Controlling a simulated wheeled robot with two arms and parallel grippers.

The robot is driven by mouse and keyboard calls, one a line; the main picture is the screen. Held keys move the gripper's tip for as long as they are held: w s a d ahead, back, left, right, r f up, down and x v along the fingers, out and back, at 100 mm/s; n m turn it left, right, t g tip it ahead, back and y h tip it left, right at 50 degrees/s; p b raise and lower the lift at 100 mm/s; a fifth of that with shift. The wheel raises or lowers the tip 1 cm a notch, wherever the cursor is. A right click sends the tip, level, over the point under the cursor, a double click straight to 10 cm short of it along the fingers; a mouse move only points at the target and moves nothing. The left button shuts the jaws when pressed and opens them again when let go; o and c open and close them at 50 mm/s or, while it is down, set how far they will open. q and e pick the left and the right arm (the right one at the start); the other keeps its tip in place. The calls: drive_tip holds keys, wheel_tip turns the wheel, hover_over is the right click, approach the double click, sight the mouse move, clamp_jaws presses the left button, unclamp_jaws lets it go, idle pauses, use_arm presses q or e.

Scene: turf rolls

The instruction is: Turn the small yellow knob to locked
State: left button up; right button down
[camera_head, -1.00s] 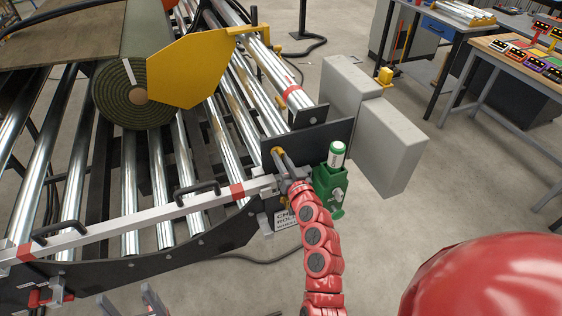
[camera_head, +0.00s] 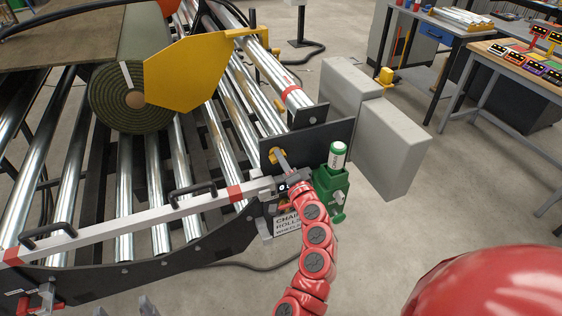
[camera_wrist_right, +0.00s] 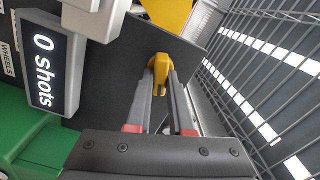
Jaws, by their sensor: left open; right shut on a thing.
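The small yellow knob (camera_head: 275,155) sits on the dark end plate of the roller table, below the large yellow plate. It also shows in the right wrist view (camera_wrist_right: 160,66), with its lower part between my fingertips. My right gripper (camera_head: 281,160), on the red arm, is shut on the knob, one finger on each side, as the right wrist view (camera_wrist_right: 160,82) shows. The knob's far side and any lock marking are hidden. My left gripper (camera_head: 126,307) is open at the bottom edge of the head view, mostly cut off.
A display reading "0 shots" (camera_wrist_right: 45,62) is close on the left in the wrist view. Grey boxes (camera_head: 392,145) stand right of the plate. A turf roll (camera_head: 112,98) lies on the rollers.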

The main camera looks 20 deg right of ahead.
drive_tip(key=m, duration=0.3)
drive_tip(key=shift+m, duration=0.5)
drive_tip(key=c, duration=0.8)
unclamp_jaws()
drive_tip(key=shift+s+f+b, duration=0.1)
drive_tip(key=shift+b, duration=0.2)
